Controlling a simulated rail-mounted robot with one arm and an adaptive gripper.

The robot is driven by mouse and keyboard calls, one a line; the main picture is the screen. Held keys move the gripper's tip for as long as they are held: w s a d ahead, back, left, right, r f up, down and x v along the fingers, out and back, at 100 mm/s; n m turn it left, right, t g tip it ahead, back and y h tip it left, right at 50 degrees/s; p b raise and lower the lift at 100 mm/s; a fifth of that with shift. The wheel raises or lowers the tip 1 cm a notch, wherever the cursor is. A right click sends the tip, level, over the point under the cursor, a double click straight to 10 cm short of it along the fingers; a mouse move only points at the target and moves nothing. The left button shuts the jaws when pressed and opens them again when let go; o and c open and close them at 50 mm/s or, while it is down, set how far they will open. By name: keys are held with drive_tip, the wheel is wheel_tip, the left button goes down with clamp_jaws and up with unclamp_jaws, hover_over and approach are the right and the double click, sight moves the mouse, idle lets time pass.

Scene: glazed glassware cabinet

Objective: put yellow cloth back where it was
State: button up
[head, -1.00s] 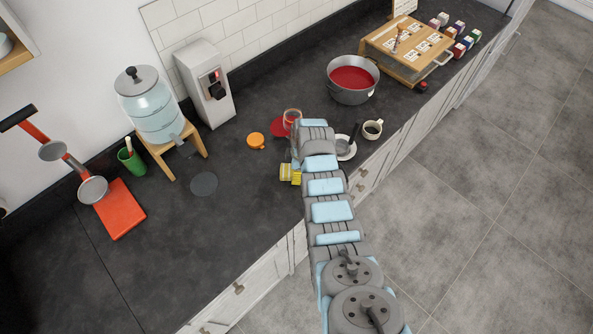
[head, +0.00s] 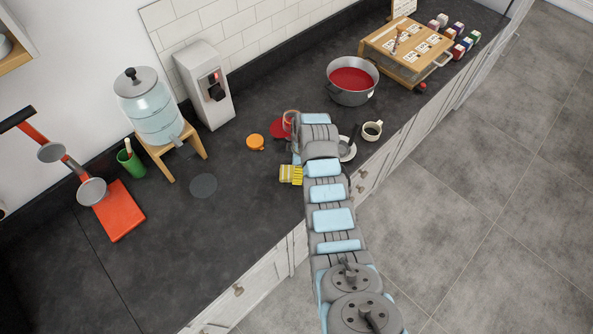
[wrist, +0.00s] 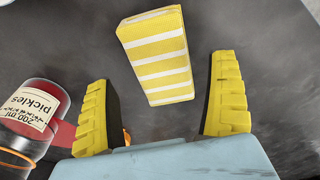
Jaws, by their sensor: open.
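The yellow cloth, a folded block with white stripes, lies on the dark counter in the wrist view (wrist: 156,55). It also shows in the head view (head: 285,173), just left of my yellow fingertips. My gripper (wrist: 168,100) is open, with one finger on each side of the picture. The cloth is ahead of the fingertips and roughly centred between them; its near end reaches toward the gap. Nothing is held. In the head view my gripper (head: 297,175) is mostly hidden under my arm.
An orange lid (head: 255,142), a saucer (head: 351,151), a cup (head: 372,131) and a pot of red liquid (head: 352,91) are around.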

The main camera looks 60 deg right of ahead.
wheel_tip(320, 180, up, 9)
drive_tip(key=s+b, duration=0.1)
idle(0.5)
drive_tip(key=shift+f, duration=0.1)
idle(0.5)
